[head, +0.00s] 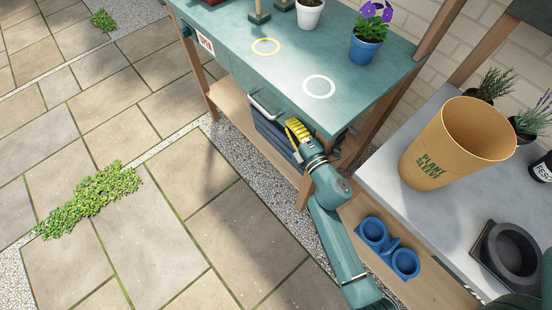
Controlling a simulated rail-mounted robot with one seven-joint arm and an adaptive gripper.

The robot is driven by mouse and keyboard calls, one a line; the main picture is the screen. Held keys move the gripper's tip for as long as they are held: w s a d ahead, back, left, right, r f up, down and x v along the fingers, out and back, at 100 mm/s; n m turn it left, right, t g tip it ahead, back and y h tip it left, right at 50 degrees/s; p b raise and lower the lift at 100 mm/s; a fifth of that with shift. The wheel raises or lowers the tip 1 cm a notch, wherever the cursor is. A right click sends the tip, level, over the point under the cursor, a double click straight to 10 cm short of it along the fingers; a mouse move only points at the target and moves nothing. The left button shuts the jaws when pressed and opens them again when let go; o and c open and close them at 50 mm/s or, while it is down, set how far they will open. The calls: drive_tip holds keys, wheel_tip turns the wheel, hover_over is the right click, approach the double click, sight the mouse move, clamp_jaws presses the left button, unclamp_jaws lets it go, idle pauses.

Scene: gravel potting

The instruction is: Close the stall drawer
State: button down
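The stall (304,58) is a teal-topped wooden bench at the upper middle of the head view. Under its front edge is a metal bar handle (264,105), which appears to belong to the drawer. My gripper (291,128), with yellow ribbed fingers, is just right of the handle, close to the stall front. The fingers and arm hide much of the drawer front, and I cannot tell how far the drawer stands out. I cannot tell whether the fingers touch it or how far apart they are.
A dark blue stack (272,138) sits below the handle, beside my gripper. Potted violets (366,50) stand on the stall top near two ring marks. A tan plant sleeve (430,160) stands on the grey bench at right. Blue cups (389,247) sit lower right.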

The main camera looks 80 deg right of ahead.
drive_tip(key=s+a+b, duration=0.3)
drive_tip(key=a+b, duration=0.2)
drive_tip(key=a, duration=0.6)
drive_tip(key=shift+s, duration=0.2)
